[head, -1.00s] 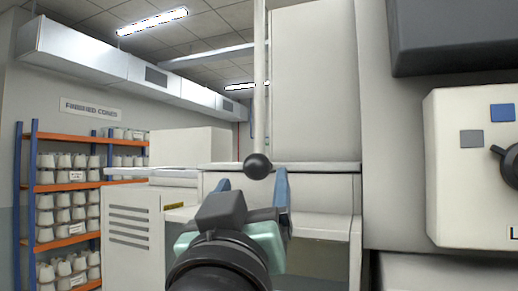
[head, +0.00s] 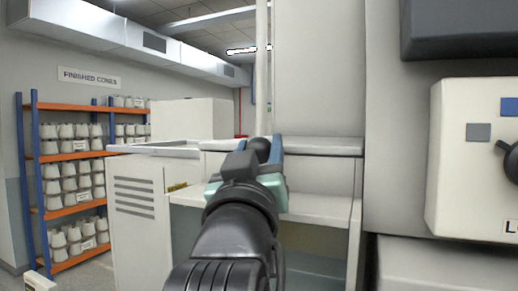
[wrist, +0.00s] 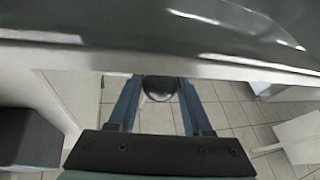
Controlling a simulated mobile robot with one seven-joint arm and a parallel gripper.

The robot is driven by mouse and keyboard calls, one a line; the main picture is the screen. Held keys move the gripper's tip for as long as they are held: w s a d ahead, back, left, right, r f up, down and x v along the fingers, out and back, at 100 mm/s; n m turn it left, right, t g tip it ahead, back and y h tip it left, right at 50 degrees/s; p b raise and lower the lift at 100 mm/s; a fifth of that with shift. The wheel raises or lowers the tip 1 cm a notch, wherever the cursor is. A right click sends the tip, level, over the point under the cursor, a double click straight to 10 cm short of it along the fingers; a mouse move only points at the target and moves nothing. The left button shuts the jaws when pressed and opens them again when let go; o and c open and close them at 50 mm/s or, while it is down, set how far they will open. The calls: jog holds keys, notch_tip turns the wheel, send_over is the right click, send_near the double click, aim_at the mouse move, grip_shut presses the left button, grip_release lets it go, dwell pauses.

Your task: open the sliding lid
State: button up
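A black ball knob (head: 260,148) is at the lower end of a thin upright pale rod (head: 262,70), in front of a pale cabinet. My gripper (head: 261,147) is at the knob, with one blue finger on each side of it. In the wrist view the knob (wrist: 160,86) lies between the two fingertips, below the pale edge of a dark, glossy surface (wrist: 180,30). I cannot tell whether the fingers press on the knob or stand just clear. I cannot make out for certain which panel is the sliding lid.
A control box (head: 475,165) with a dark knob juts out close on the right. A pale cabinet with vents (head: 138,215) stands to the left. An orange and blue rack (head: 32,160) of white cones is at the far left.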

grip_shut()
dwell(1.0)
